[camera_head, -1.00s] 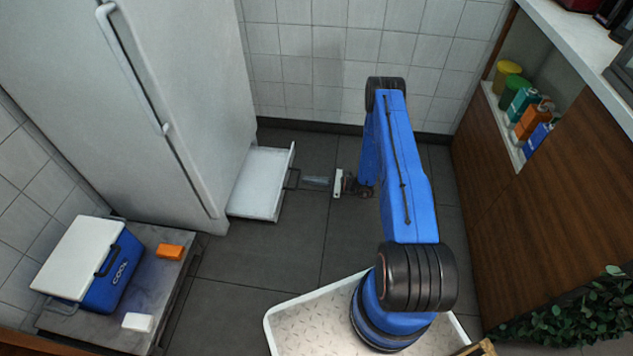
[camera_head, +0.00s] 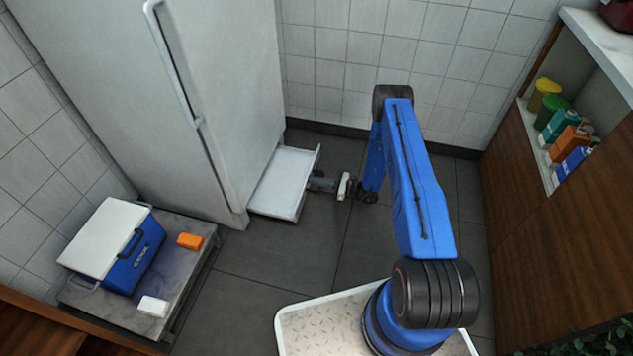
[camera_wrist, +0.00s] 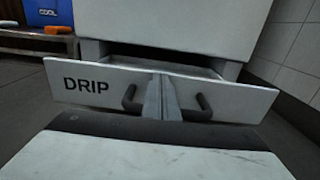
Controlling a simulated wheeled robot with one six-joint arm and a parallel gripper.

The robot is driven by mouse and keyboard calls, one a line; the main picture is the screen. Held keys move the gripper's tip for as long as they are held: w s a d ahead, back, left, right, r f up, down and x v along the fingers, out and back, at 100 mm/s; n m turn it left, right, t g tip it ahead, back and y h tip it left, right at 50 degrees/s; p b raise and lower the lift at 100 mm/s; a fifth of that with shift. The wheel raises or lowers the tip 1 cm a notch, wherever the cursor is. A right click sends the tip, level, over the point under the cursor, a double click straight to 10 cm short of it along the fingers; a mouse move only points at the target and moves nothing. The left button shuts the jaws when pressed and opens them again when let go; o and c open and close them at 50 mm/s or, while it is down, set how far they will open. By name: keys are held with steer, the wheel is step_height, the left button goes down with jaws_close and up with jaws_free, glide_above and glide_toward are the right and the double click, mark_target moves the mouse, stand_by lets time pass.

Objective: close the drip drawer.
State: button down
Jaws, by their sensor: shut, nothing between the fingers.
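The drip drawer (camera_head: 285,184) is a white tray standing open at the foot of the tall white fridge (camera_head: 205,100). In the wrist view its front panel (camera_wrist: 225,98) reads DRIP and has a dark handle (camera_wrist: 129,98). My gripper (camera_head: 320,184) is low over the floor at the drawer's front. In the wrist view its shut fingers (camera_wrist: 161,96) point at the panel between the two visible ends of the handle and hide its middle. Nothing is held. I cannot tell whether the fingertips touch the panel or handle.
A low table (camera_head: 180,300) at left holds a blue and white cooler (camera_head: 135,262), an orange block (camera_head: 190,241) and a white block (camera_head: 153,306). A wooden counter (camera_head: 510,185) with bottles on a shelf is at right. The dark floor between is clear.

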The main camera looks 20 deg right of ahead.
steer(key=x, duration=2.3)
steer(key=shift+w+a+r, duration=0.1)
steer(key=shift+w+a, duration=0.1)
steer(key=shift+a, duration=0.05)
steer(key=shift+a, duration=0.1)
steer(key=shift+s+d, duration=0.15)
steer(key=shift+d, duration=0.35)
glide_above(298, 186)
steer(key=shift+a, duration=0.1)
